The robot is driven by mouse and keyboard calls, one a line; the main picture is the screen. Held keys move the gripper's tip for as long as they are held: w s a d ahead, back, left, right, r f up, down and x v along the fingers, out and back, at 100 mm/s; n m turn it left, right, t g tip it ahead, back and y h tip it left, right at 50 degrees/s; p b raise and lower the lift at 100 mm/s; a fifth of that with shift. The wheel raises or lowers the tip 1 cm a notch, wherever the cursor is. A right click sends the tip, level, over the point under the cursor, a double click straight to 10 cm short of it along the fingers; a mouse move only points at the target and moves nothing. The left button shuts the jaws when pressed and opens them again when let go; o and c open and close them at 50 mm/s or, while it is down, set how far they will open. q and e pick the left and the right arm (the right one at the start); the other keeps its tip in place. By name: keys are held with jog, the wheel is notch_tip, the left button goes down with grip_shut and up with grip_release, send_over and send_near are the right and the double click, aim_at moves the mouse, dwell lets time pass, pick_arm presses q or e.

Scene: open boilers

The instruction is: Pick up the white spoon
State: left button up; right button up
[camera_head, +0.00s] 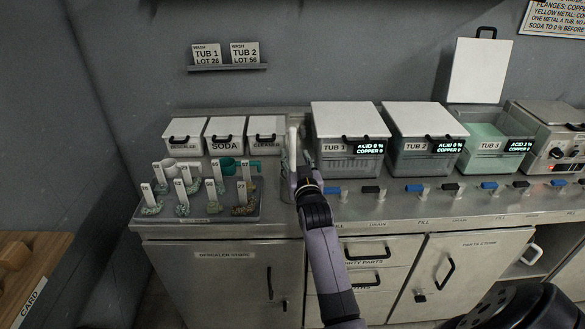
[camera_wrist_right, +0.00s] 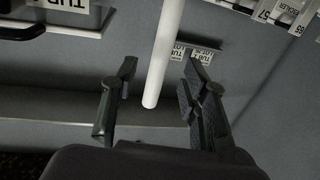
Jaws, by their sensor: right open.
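The white spoon shows as a pale upright handle (camera_head: 293,148) in the head view, between the cleaner bin and Tub 1. In the right wrist view its handle (camera_wrist_right: 165,52) comes down from the top edge, and its end lies between my two fingers. I cannot see its bowl. My right gripper (camera_head: 302,158) is open at the handle, with a gap on both sides of it in the wrist view (camera_wrist_right: 160,78). My left gripper is not in view.
White-lidded bins, one marked SODA (camera_head: 225,134), stand to the left, behind a tray (camera_head: 208,217) of numbered tags and parts. Tub 1 (camera_head: 350,160) stands close on the right, then Tub 2 (camera_head: 418,158) and open Tub 3 (camera_head: 490,161). Valve handles line the counter's front.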

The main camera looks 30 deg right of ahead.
aim_at(293, 150)
jog(key=x, duration=0.1)
jog(key=p+x, duration=0.1)
jog(key=x, duration=0.2)
jog(key=shift+d+r+p, duration=0.1)
jog(key=shift+r+p, duration=0.2)
jog(key=shift+p, duration=0.1)
jog(key=shift+w+d+f, duration=0.1)
jog(key=shift+w+d, duration=0.05)
jog(key=shift+w, duration=0.35)
jog(key=shift+c, duration=0.2)
grip_shut()
